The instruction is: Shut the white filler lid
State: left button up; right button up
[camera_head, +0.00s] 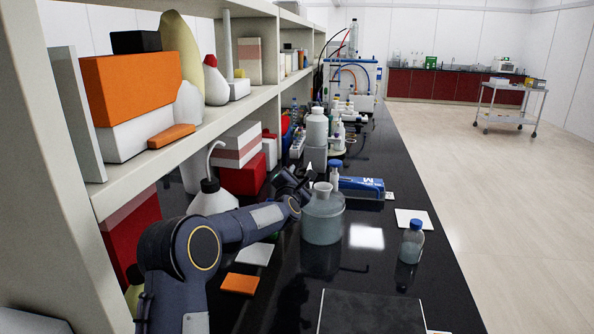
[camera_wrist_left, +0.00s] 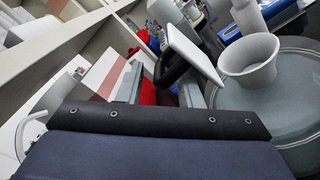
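A squat, translucent grey-blue container (camera_head: 322,222) stands on the black bench, with a white cup-shaped filler neck (camera_head: 323,188) on top. In the left wrist view the open neck (camera_wrist_left: 250,62) is large at the right. The white filler lid (camera_wrist_left: 193,50) is a square plate standing raised and tilted beside the neck, with a black part under it. In the head view only a white sliver of the lid (camera_head: 309,170) shows. My left gripper (camera_head: 293,181) is left of the neck. Its grey fingers (camera_wrist_left: 162,88) are apart, with nothing clearly held between them. My right gripper is out of view.
A shelf (camera_head: 190,130) with boxes and bottles runs along the left. A blue box (camera_head: 361,187) and white bottles (camera_head: 317,130) stand behind the container. A small blue-capped bottle (camera_head: 412,242) is at the right. An orange card (camera_head: 239,284) lies in front.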

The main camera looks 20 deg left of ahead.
pick_arm(q)
jog(key=shift+w+a, duration=0.15)
jog(key=shift+w, duration=0.5)
jog(key=shift+r, duration=0.1)
grip_shut()
